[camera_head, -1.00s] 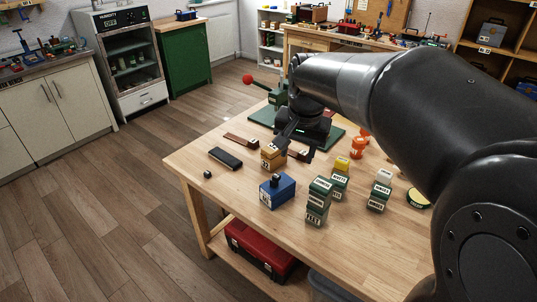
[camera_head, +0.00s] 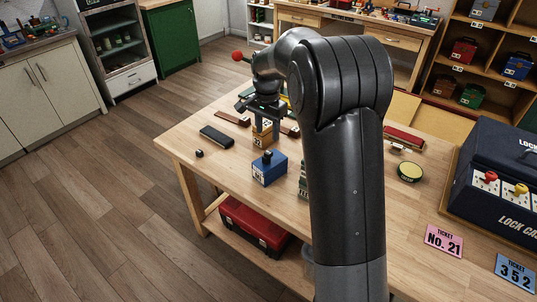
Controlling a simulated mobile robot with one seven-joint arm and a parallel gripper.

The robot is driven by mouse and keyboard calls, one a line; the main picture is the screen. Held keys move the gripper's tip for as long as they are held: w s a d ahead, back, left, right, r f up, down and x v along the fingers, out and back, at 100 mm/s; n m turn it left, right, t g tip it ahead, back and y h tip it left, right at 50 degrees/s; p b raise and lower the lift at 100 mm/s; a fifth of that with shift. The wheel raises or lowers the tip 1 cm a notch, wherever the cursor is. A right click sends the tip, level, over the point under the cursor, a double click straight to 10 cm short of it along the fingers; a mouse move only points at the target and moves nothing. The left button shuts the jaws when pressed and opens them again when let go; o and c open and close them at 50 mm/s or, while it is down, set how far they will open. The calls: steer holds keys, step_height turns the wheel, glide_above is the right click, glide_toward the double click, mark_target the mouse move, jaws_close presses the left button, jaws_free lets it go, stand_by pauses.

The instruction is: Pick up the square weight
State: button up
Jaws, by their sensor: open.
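An ochre block (camera_head: 261,140) with a dark-marked label stands on the wooden table (camera_head: 215,170). A blue block (camera_head: 269,171) with a dark knob and a white label stands just in front of it. Either could be the square weight; I cannot tell which from the labels. My gripper (camera_head: 266,127) points down at the ochre block, open, with its two fingers at the block's upper part. I cannot tell whether they touch it. My arm hides the table to the right of the blue block, except for a sliver of a green labelled block (camera_head: 303,180).
A black bar (camera_head: 217,136) and a small black piece (camera_head: 199,153) lie left of the blocks. A round tin (camera_head: 410,172), a red case (camera_head: 403,137) and a dark lock case (camera_head: 500,175) are on the right. A red toolbox (camera_head: 254,222) sits on the shelf below.

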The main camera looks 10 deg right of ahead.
mark_target(268, 152)
steer(key=f, duration=0.8)
steer(key=shift+s+d, duration=0.15)
steer(key=shift+d, duration=0.05)
jaws_close()
